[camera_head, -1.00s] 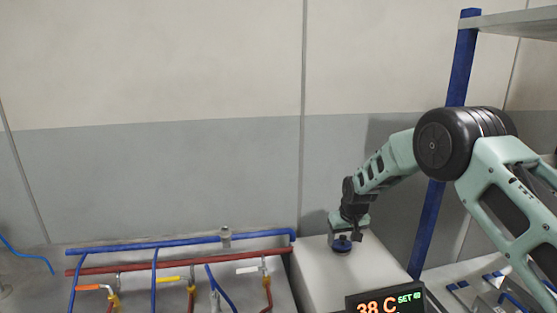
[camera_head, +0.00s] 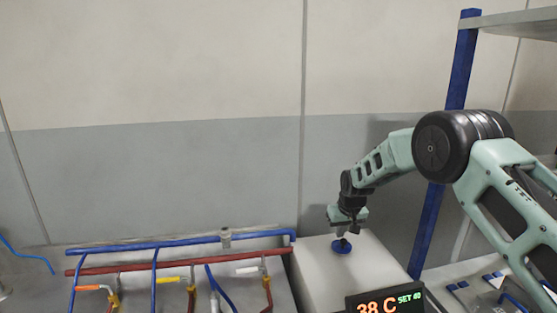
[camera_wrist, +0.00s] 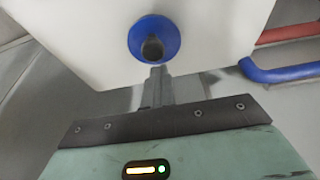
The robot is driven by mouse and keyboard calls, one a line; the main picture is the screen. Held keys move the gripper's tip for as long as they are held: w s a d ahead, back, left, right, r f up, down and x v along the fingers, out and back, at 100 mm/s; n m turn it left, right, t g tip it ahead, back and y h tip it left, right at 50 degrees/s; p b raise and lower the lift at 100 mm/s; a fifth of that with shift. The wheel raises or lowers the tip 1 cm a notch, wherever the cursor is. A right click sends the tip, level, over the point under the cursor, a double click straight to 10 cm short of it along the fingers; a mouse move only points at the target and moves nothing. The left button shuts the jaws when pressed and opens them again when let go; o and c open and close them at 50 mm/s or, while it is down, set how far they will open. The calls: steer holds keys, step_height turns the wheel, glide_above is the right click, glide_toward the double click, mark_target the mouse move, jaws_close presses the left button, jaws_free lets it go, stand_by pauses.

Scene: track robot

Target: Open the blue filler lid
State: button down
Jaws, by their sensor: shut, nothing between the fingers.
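The blue filler lid (camera_head: 341,247) is a small round cap with a dark knob in its middle. It sits on top of the white box (camera_head: 318,272), and in the wrist view the lid (camera_wrist: 136,40) looks seated on the white surface. My gripper (camera_head: 342,235) is directly above the lid. In the wrist view my gripper (camera_wrist: 157,73) has its fingers together, with the tips at the lower edge of the knob. I cannot tell whether the tips touch the knob. Nothing shows between the fingers.
A display (camera_head: 385,302) reading 38 C is on the front of the white box. Blue and red pipes (camera_head: 180,252) with several valve handles lie to the left. A blue shelf post (camera_head: 440,170) stands to the right, behind my arm. The wall is behind.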

steer(key=shift+w+r, duration=0.2)
steer(key=shift+r, duration=0.05)
steer(key=shift+w+r, duration=0.1)
stand_by(0.3)
steer(key=shift+w+a+r, duration=0.1)
steer(key=shift+w+r, duration=0.25)
steer(key=shift+r, duration=0.05)
steer(key=shift+r, duration=0.1)
steer(key=shift+w+a+r+p, duration=0.1)
steer(key=shift+w+r+p, duration=0.2)
steer(key=shift+w+r, duration=0.15)
steer(key=shift+w+r, duration=0.1)
stand_by(0.6)
steer(key=shift+w+a+r, duration=0.1)
steer(key=shift+w+r, duration=0.25)
steer(key=shift+r, duration=0.05)
steer(key=shift+w+r, duration=0.15)
steer(key=shift+r, duration=0.05)
steer(key=shift+w+a+r+p, duration=0.1)
steer(key=shift+w+r+p, duration=0.2)
steer(key=shift+r+p, duration=0.1)
